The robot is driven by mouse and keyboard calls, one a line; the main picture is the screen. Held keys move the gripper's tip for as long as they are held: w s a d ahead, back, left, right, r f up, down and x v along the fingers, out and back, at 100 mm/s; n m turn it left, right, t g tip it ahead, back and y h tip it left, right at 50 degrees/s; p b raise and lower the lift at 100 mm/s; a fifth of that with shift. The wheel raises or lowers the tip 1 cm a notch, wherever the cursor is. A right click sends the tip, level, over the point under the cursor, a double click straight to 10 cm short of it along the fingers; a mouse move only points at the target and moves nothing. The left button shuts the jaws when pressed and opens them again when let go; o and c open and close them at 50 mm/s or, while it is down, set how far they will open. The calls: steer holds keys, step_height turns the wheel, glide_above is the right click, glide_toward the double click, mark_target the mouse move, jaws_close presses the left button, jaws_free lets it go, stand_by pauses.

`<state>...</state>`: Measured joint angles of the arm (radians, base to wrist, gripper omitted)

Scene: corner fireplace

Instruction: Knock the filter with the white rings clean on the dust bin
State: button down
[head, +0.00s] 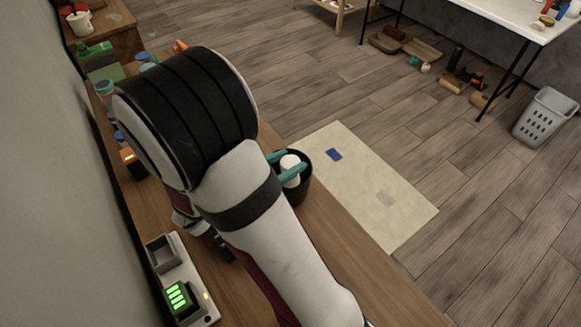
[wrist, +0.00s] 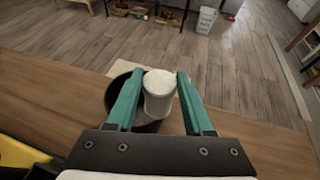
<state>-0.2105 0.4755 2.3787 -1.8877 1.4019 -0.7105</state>
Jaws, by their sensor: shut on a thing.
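My gripper (wrist: 160,85) has two teal fingers and is shut on a white, round-ended filter (wrist: 158,104). The filter also shows between the fingers in the head view (head: 290,163). Its rings are too small to make out. The black dust bin (wrist: 112,98) is round and open-topped, and stands at the edge of the wooden counter. In the head view the bin (head: 302,188) is just beyond my arm. The filter is over the bin's mouth, near its rim. I cannot tell whether they touch.
The wooden counter (head: 335,262) runs along the wall. A charger with a green-lit battery (head: 178,297) stands at its near end. Bottles and small items lie farther back. A pale mat (head: 385,220) with a blue piece (head: 334,154) lies on the floor beyond the bin.

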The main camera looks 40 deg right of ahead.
mark_target(287, 165)
steer(key=shift+r, duration=0.5)
step_height(287, 165, up, 6)
steer(key=shift+r, duration=0.1)
